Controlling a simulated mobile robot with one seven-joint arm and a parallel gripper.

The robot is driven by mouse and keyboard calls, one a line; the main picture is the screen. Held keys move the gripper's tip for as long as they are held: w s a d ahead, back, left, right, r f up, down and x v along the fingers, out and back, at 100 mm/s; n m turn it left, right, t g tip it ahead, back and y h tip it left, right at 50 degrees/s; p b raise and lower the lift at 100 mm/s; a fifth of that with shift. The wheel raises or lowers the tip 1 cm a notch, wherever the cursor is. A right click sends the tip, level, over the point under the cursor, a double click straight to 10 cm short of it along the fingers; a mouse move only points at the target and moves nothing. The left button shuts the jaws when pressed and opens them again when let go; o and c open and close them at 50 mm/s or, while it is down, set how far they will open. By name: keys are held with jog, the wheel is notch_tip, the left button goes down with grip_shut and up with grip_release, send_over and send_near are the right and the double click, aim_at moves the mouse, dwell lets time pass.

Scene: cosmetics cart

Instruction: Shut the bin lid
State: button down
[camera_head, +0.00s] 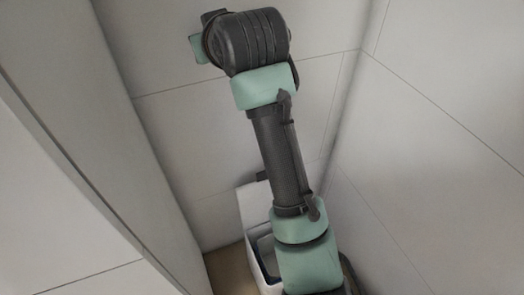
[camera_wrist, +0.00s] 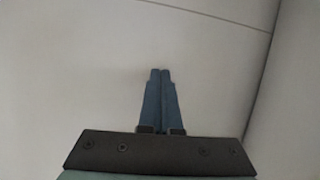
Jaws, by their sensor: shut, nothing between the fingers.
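The white bin (camera_head: 253,268) stands low in the corner, partly hidden behind my arm in the head view. Its lid (camera_head: 252,207) appears to be up, standing upright at the back of the bin. A dark grey-blue inner rim shows at the opening. My gripper (camera_wrist: 160,72) shows in the wrist view with its two blue fingers together and nothing between them. It faces a plain pale wall there, and the bin is not in that view. I cannot make out the fingers in the head view.
Pale tiled walls (camera_head: 430,130) close in at the back and right. A tall grey panel (camera_head: 125,130) runs along the left. A narrow strip of tan floor (camera_head: 228,272) shows left of the bin. My arm fills the middle of the head view.

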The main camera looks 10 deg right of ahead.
jog(key=s+d+f+g+b, duration=0.15)
jog(key=d+f+b, duration=0.3)
jog(key=f, duration=0.55)
jog(key=s+d+f+m+g+h+b, duration=0.1)
jog(key=d+f+g+b, duration=0.3)
jog(key=f, duration=0.7)
jog(key=s+d+f+g+b, duration=0.15)
jog(key=f+b, duration=0.35)
jog(key=f, duration=0.5)
jog(key=d+b+x, duration=0.1)
jog(key=b+x, duration=0.5)
jog(key=x, duration=0.3)
jog(key=shift+w+f, duration=0.25)
jog(key=shift+w, duration=0.35)
jog(key=shift+s+r, duration=0.1)
jog(key=shift+s, duration=0.05)
